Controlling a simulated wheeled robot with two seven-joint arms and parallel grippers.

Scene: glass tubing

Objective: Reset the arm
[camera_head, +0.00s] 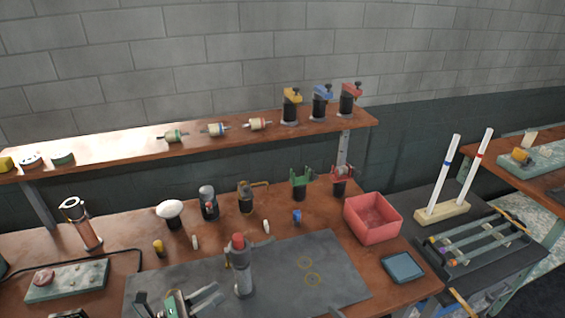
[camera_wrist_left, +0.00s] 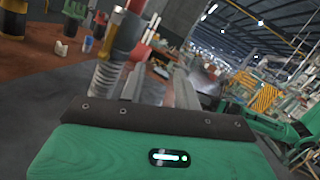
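My left gripper (camera_head: 210,298) is at the bottom of the head view, low over the front of the grey mat. Its pale fingers point right and appear slightly apart, with nothing seen between them. A grey upright torch-like tool with a red top (camera_head: 242,272) stands on the mat just right of the fingertips. In the left wrist view, the fingers (camera_wrist_left: 170,88) extend beyond the green palm, and a red-and-metal upright part (camera_wrist_left: 118,50) shows close beside them. My right gripper is not in view.
The grey mat (camera_head: 325,262) has open room on its right, with two yellow rings marked on it. A red bin (camera_head: 352,228) and a blue-grey pad (camera_head: 403,267) lie to the right. Several clamps and small tools stand behind the mat, below a raised shelf (camera_head: 110,160).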

